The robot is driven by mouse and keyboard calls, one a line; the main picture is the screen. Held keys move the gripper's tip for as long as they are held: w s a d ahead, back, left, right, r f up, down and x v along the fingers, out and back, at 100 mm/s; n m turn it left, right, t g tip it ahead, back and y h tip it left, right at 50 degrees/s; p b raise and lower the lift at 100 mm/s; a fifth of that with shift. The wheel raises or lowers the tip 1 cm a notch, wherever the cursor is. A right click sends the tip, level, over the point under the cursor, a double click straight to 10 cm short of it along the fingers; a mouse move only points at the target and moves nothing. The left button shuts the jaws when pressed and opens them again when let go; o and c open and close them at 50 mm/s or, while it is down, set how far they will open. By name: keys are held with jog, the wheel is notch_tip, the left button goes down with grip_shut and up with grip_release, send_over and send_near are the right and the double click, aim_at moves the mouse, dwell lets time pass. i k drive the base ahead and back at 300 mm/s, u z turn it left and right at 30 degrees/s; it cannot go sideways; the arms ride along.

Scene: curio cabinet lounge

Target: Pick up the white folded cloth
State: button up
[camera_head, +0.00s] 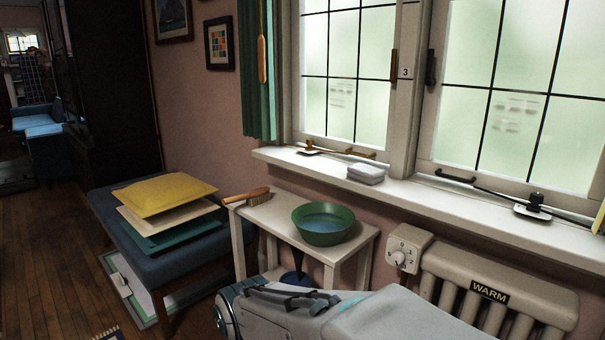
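A small white folded cloth (366,173) lies on the white window sill, below the frame post between the two windows. My arm, grey and white, reaches in from the bottom edge, below and in front of the sill, apart from the cloth. Its end lies at the lower middle, left of the radiator. The gripper's fingers cannot be made out, so I cannot tell whether it is open or shut.
A white side table (349,246) holds a green bowl (326,239) and a brush (247,196). A radiator (550,306) with a dial (398,257) stands below the sill (415,203). Window stays lie along the sill on both sides.

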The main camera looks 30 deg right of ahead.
aim_at(371, 175)
jog(key=z, duration=1.3)
